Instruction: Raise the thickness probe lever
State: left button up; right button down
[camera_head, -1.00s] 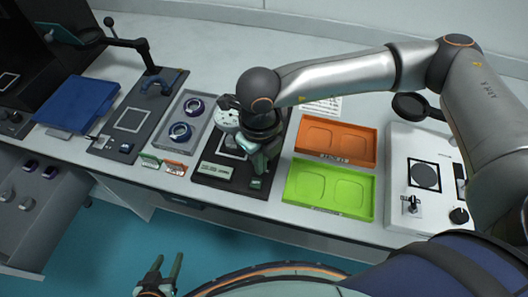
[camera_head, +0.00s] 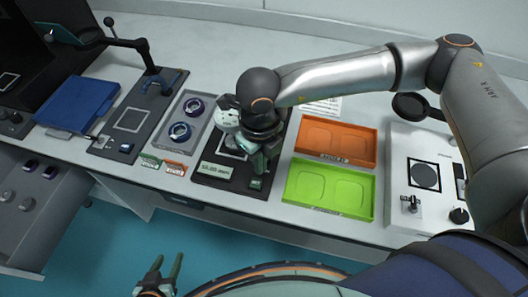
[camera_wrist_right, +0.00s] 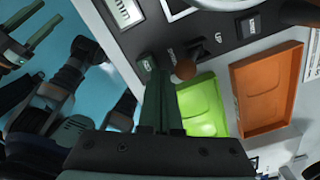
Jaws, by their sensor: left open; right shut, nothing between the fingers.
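The thickness probe is a black base (camera_head: 205,180) with a white dial head (camera_head: 228,118) and a lit green display (camera_head: 227,171), at the table's middle. My right gripper (camera_head: 262,160) is over the base's right side, shut and empty, and hides much of the probe. In the right wrist view the shut fingers (camera_wrist_right: 158,72) lie next to a lever with a round brown knob (camera_wrist_right: 186,70). I cannot tell whether they touch it. An "UP" label (camera_wrist_right: 217,38) is printed on the base. My left gripper (camera_head: 168,272) is open and empty, in front of the table.
Right of the probe are an orange tray (camera_head: 374,150) and a green tray (camera_head: 328,185), then a white instrument (camera_head: 430,145). Left are a grey holder (camera_head: 172,142) with two rings and another black station (camera_head: 130,120). A blue box (camera_head: 78,104) is at the far left.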

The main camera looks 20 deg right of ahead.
jog(key=shift+w+d, duration=0.1)
jog(key=shift+w+d+b, duration=0.35)
jog(key=shift+w+d, duration=0.15)
jog(key=shift+w, duration=0.2)
jog(key=shift+w+d+b, duration=0.3)
jog(key=shift+w+d, duration=0.15)
jog(key=shift+w, duration=0.25)
jog(key=shift+r, duration=0.1)
dwell(0.4)
jog(key=shift+s+a+r+p, duration=0.15)
jog(key=shift+r+p, duration=0.45)
jog(key=shift+r, duration=0.55)
jog(key=shift+s+a+r+p, duration=0.1)
jog(key=shift+s+r+p, duration=0.1)
jog(key=shift+r+p, duration=0.7)
jog(key=shift+s+a+r+p, duration=0.15)
jog(key=shift+r+p, duration=0.15)
jog(key=shift+r, duration=1.1)
jog(key=shift+s+f, duration=0.1)
